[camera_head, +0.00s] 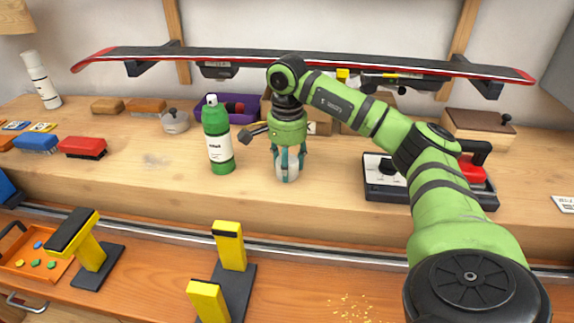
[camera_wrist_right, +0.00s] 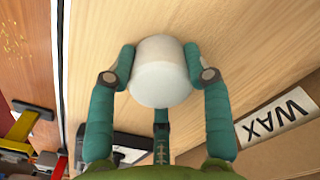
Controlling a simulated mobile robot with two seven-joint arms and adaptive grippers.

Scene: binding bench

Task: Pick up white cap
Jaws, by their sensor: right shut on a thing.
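The white cap (camera_wrist_right: 160,72) is a plain white round piece between the teal fingers of my right gripper in the right wrist view. My right gripper (camera_head: 288,168) is shut on it. In the head view, the white cap (camera_head: 287,171) shows between the fingers, low over the wooden bench just right of a green bottle. I cannot tell whether its lower end touches the bench. My left gripper is not in view.
The green bottle (camera_head: 218,140) stands close left of my right gripper. A black machine (camera_head: 430,188) with a red part sits to the right. A snowboard-like board (camera_head: 300,62) spans the back. A purple bin (camera_head: 240,107) stands behind.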

